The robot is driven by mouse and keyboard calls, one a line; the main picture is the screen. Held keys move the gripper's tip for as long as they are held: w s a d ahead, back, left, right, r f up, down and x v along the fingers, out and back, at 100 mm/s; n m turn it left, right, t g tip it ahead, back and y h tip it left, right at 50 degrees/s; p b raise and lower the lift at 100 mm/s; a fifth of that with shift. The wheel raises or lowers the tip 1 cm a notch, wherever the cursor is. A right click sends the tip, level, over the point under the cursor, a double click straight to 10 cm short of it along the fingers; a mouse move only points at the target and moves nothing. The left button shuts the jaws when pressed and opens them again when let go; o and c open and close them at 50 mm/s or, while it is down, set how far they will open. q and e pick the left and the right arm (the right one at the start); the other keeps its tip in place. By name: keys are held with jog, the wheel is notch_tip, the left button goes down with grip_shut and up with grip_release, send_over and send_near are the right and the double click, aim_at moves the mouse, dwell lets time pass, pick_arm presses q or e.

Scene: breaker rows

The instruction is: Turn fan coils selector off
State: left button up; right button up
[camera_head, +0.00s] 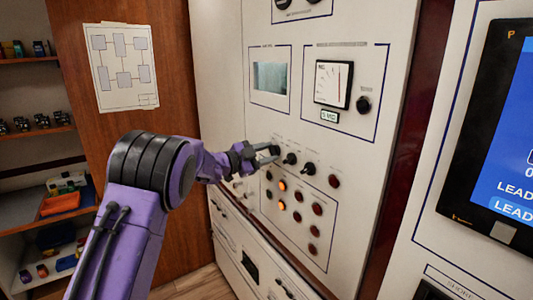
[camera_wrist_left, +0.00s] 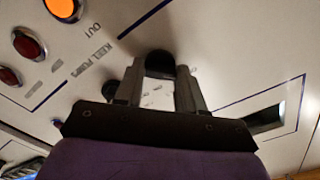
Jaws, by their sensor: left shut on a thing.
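My left gripper (camera_head: 268,152) reaches the white panel from the left and is shut on a black selector knob (camera_head: 276,149), the leftmost of a short row. In the left wrist view the fingers (camera_wrist_left: 160,82) stand on both sides of the dark round knob (camera_wrist_left: 161,62). Its label cannot be read, so I cannot tell from lettering that it is the fan coils selector. The fingers hide most of the knob, and its setting cannot be told. My right gripper is not in view.
Two more black selectors (camera_head: 290,158) (camera_head: 309,168) and a red button (camera_head: 334,181) continue the row rightward. Below are several indicator lamps, including a lit orange one (camera_head: 282,185). A gauge (camera_head: 333,84) sits above. A screen (camera_head: 490,130) stands at right, shelves (camera_head: 38,130) at left.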

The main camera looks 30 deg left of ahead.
pick_arm(q)
jog(key=o, duration=1)
jog(key=shift+o, duration=0.2)
jog(key=b+v, duration=0.5)
jog(key=v, duration=0.5)
jog(key=shift+s, duration=0.2)
jog(key=shift+a, duration=0.1)
